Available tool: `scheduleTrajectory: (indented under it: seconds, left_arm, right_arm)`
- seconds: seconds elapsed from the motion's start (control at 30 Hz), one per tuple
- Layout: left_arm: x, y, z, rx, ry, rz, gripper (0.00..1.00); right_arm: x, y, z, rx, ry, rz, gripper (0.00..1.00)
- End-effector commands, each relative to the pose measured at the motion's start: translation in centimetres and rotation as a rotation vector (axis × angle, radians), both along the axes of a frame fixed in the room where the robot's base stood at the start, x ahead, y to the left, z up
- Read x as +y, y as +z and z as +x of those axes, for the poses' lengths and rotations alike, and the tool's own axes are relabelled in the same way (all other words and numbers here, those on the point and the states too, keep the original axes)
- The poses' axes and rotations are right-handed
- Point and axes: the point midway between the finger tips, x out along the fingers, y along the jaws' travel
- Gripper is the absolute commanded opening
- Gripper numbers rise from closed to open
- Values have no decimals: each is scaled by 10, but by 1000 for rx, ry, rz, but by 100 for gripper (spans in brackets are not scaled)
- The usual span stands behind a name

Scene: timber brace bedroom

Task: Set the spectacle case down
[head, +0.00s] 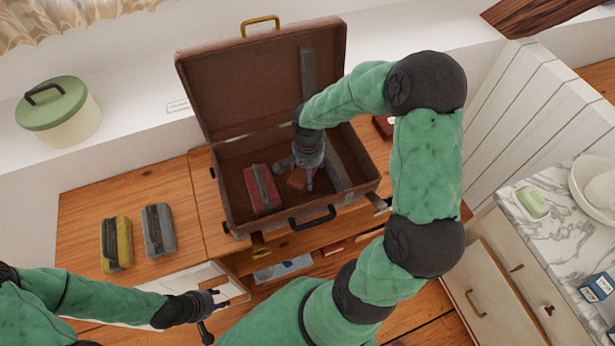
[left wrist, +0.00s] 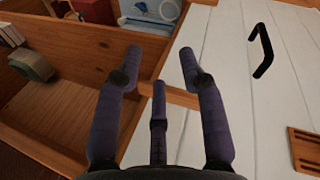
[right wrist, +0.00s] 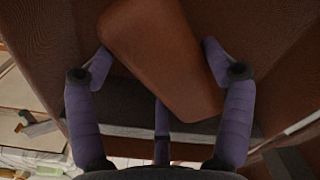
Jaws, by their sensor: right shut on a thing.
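The brown spectacle case (head: 296,180) is inside the open brown suitcase (head: 232,196), held by my right gripper (head: 303,184). In the right wrist view the case (right wrist: 165,60) lies tilted between the two fingers of my right gripper (right wrist: 153,62). The suitcase's inner wall and floor are close around it. Whether the case touches the floor I cannot tell. My left gripper (head: 228,300) is open and empty, low in front of the wooden cabinet; its spread fingers show in the left wrist view (left wrist: 160,52).
A red strapped bundle (head: 263,190) lies in the suitcase, left of the case. A yellow bundle (head: 117,244) and a grey bundle (head: 160,230) lie on the cabinet top (head: 85,210). A green-lidded pot (head: 58,112) stands on the white ledge.

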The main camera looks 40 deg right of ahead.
Motion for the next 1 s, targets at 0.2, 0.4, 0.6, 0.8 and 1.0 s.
scheduleTrajectory:
  seconds: [0.2, 0.4, 0.6, 0.8, 1.0]
  left_arm:
    - [0, -9, 0, 0, 0, 0, 40]
    - [0, -18, 0, 0, 0, 0, 40]
    - [0, -16, 0, 0, 0, 0, 40]
    - [0, -20, 0, 0, 0, 0, 40]
    - [0, -20, 0, 0, 0, 0, 40]
  right_arm:
    - [-2, -19, 5, 1, 0, 0, 47]
    - [-3, -38, 6, 0, 1, -1, 47]
    - [-3, -36, 6, -1, 0, 0, 47]
    - [-2, -41, 5, 0, 0, 0, 87]
    - [-2, -40, 5, -1, 0, 0, 100]
